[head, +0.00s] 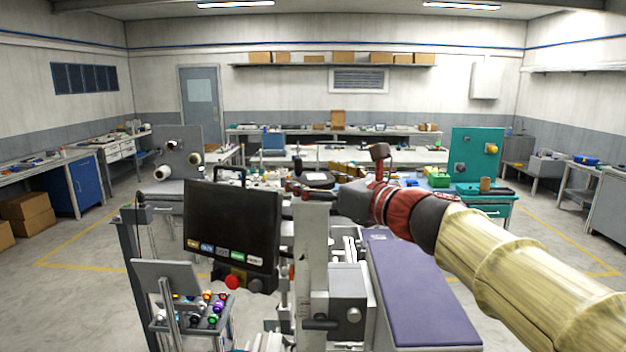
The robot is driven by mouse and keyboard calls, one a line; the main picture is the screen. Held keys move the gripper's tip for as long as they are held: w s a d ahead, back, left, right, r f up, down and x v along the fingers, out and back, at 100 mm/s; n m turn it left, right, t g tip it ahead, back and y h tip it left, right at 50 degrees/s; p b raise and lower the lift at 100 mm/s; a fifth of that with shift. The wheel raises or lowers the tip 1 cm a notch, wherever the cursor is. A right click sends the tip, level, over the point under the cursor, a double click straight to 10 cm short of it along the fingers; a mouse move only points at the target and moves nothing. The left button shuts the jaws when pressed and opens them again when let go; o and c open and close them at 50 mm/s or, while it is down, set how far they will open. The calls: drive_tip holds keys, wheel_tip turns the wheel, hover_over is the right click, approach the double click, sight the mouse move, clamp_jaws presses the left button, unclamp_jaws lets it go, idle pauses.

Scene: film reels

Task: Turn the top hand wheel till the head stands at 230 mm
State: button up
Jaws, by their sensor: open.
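A pale upright column (311,255) stands just left of centre, with a grey block carrying a dark handle and a round knob (347,305) low on its right side. My arm reaches in from the right, and my gripper (300,191) is at the column's top, small and dark, with its jaws open. Whether it touches anything there I cannot tell. No height reading in millimetres is legible.
A black screen panel (232,225) with coloured buttons and a red knob stands left of the column. A purple-topped bench (420,290) lies to the right. A small rack (192,312) of coloured pieces stands at front left.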

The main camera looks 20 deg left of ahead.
drive_tip(key=shift+w, duration=0.1)
drive_tip(key=shift+c, duration=1.1)
drive_tip(key=c, duration=1)
drive_tip(key=shift+a+m+t+h+b, duration=0.15)
drive_tip(key=shift+m+t+h+b, duration=0.15)
drive_tip(key=shift+b, duration=0.15)
